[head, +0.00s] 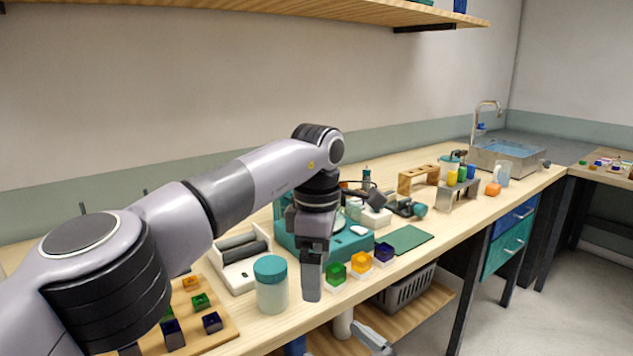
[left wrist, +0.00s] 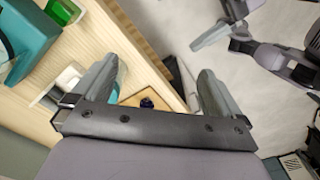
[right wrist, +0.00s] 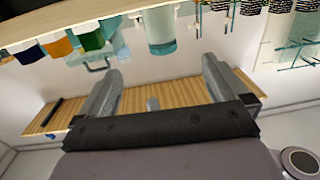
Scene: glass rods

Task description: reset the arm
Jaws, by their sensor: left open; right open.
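My left arm reaches in from the left in the head view, over the bench. My left gripper (head: 312,285) points down near the bench's front edge, just right of a jar with a teal lid (head: 271,284). In the left wrist view its fingers (left wrist: 157,85) are wide apart with nothing between them. My right gripper (right wrist: 160,82) is open and empty in the right wrist view, with the bench edge above and a wooden lower shelf (right wrist: 62,108) behind. In the head view, part of it seems to show low at the bottom, in front of the bench.
A wooden board (head: 228,327) with coloured blocks lies at the left. A teal device (head: 345,243) stands behind my left gripper. A green mat (head: 405,239) lies clear.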

